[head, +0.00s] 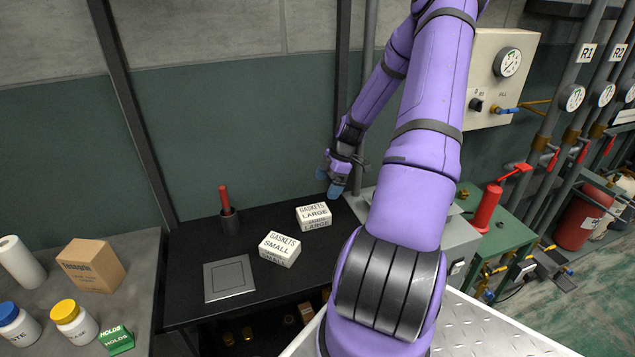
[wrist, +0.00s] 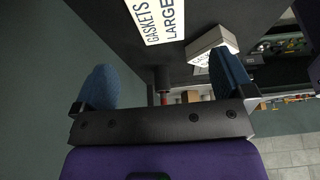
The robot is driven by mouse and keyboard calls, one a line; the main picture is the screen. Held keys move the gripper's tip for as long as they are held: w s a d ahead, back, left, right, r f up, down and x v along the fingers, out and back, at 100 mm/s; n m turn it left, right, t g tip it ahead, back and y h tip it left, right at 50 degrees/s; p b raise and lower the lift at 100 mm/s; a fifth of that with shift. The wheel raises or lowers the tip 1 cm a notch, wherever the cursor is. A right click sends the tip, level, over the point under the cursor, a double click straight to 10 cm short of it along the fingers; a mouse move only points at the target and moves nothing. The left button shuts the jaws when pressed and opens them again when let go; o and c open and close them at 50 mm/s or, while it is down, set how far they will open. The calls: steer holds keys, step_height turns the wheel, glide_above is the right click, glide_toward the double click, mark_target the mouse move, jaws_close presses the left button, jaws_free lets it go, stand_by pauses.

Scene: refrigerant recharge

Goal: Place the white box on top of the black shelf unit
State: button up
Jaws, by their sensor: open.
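Two white boxes rest on the top of the black shelf unit (head: 188,258). The box marked GASKETS LARGE (head: 314,216) is toward the back right of that top. The box marked GASKETS SMALL (head: 280,249) is nearer and to its left. My gripper (head: 329,182) is open and empty, above and just right of the large box, with its blue fingertips apart. In the wrist view, my gripper (wrist: 165,82) has nothing between its fingers. The large box (wrist: 160,18) is cut off by the upper edge there, and the small box (wrist: 212,42) is behind the right finger.
A black cup with a red-handled tool (head: 229,215) and a grey square plate (head: 229,278) are on the unit's left part. A grey bench (head: 140,250) at left holds a cardboard box (head: 90,265) and bottles. A grey cabinet (head: 457,243) is at right.

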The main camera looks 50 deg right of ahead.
steer(key=a+r+m+h, duration=0.2)
steer(key=a+r+m, duration=0.1)
steer(key=a+r, duration=0.8)
steer(key=a+r+m+h, duration=0.2)
steer(key=a+r, duration=0.7)
steer(key=r, duration=0.5)
steer(key=s+a+r+m+t, duration=0.1)
steer(key=s+a+r+m, duration=0.2)
steer(key=s+a+r, duration=0.3)
steer(key=s+a+r+m+t, duration=0.2)
steer(key=s+a+r, duration=0.3)
steer(key=s+a, duration=0.3)
steer(key=shift+s+a+r+m, duration=0.4)
steer(key=shift+s+m, duration=0.4)
steer(key=shift+s, duration=0.4)
